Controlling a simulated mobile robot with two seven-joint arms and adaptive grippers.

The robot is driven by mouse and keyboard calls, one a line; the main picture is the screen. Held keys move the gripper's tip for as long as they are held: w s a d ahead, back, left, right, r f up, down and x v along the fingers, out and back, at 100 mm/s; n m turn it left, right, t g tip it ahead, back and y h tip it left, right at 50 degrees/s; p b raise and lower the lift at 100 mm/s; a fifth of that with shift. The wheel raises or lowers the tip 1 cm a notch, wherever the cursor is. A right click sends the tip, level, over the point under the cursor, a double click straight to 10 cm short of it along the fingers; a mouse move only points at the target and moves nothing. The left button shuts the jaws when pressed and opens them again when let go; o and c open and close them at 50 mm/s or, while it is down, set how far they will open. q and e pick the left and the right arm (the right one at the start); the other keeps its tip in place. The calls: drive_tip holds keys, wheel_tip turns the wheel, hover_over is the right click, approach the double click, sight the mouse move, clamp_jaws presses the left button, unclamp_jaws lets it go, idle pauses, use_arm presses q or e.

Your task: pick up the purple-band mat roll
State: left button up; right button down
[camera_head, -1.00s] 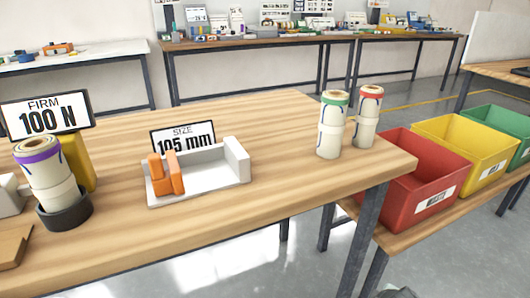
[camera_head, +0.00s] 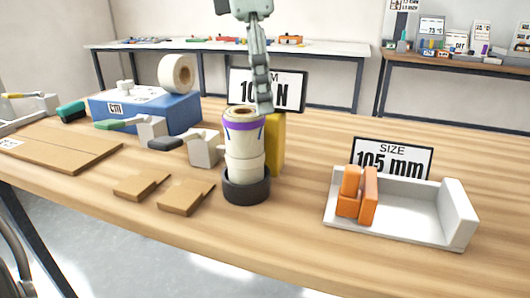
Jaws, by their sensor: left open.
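The purple-band mat roll (camera_head: 243,150) is a cream roll with a purple band near its top. It stands upright in a dark round cup (camera_head: 246,190) on the wooden table. My left gripper (camera_head: 262,95) comes down from the top of the picture, with its fingers pointing down at the roll's upper rim. One finger hides most of the other, and I cannot tell whether they touch the roll. The gripper is open. My right gripper is not in view.
A yellow block (camera_head: 275,145) and a force sign (camera_head: 290,90) stand close behind the roll. A white size gauge (camera_head: 405,215) with orange blocks is at the right. Brown pads (camera_head: 186,196) and a blue box (camera_head: 150,108) lie to the left.

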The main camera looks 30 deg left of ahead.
sight(247, 111)
use_arm(q)
drive_tip(key=shift+s+a+f+g+y, duration=0.25)
drive_tip(key=shift+s+a+f, duration=0.1)
drive_tip(key=shift+s+f, duration=0.15)
drive_tip(key=shift+s+a+f+g+y, duration=0.15)
drive_tip(key=shift+s+a+f+g, duration=0.15)
drive_tip(key=shift+s, duration=0.25)
wheel_tip(247, 111, down, 2)
drive_tip(key=shift+f, duration=0.1)
drive_tip(key=f, duration=0.5)
drive_tip(key=shift+s+a+f, duration=0.1)
drive_tip(key=shift+a, duration=0.15)
drive_tip(key=c, duration=1.1)
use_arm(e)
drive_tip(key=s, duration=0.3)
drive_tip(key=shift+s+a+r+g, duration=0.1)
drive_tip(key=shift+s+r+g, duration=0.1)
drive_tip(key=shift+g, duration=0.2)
